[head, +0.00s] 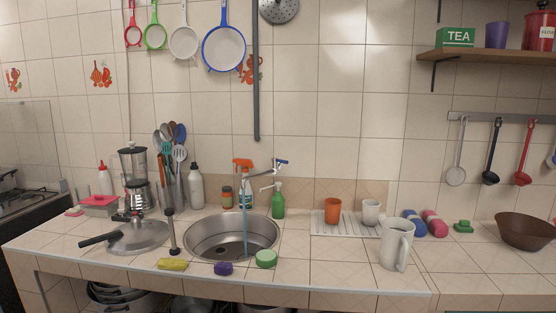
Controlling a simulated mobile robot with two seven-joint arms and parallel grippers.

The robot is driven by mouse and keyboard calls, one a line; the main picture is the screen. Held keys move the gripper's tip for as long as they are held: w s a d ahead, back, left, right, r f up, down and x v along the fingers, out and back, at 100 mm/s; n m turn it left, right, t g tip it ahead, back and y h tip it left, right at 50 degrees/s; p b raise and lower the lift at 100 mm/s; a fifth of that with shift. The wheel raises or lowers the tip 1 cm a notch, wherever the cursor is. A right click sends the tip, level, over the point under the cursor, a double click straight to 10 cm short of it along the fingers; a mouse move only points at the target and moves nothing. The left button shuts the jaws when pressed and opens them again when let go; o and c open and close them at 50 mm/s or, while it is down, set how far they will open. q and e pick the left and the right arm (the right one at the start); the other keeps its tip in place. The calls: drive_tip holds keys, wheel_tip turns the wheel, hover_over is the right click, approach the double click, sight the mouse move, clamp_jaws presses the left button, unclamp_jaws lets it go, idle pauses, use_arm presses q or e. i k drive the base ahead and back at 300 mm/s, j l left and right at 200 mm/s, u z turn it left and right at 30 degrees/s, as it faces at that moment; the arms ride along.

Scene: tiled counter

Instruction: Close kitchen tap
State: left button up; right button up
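The kitchen tap (264,181) stands behind the round steel sink (205,239), with its spout reaching left over the bowl. A small lever with blue on it (281,162) sits at the top of the tap. A blue stream of water (245,222) falls from the spout into the sink, so the tap is running. Neither of my grippers shows in the head view.
A green bottle (278,203) and an orange-topped spray bottle (243,170) stand close to the tap. Sponges (172,264) lie along the sink's front edge. A white pitcher (396,246) stands to the right. The counter between sink and pitcher is clear.

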sight(273, 159)
drive_tip(key=i+j, duration=0.2)
drive_tip(key=i+j+z, duration=0.1)
drive_tip(key=j, duration=0.35)
drive_tip(key=i+j+z, duration=0.1)
drive_tip(key=i+j, duration=0.3)
drive_tip(key=j, duration=0.3)
drive_tip(key=i+j+z, duration=0.1)
drive_tip(key=j, duration=0.25)
drive_tip(key=i+j, duration=0.25)
drive_tip(key=i+j+z, duration=0.15)
drive_tip(key=j, duration=0.3)
drive_tip(key=i+j, duration=0.15)
drive_tip(key=j, duration=0.25)
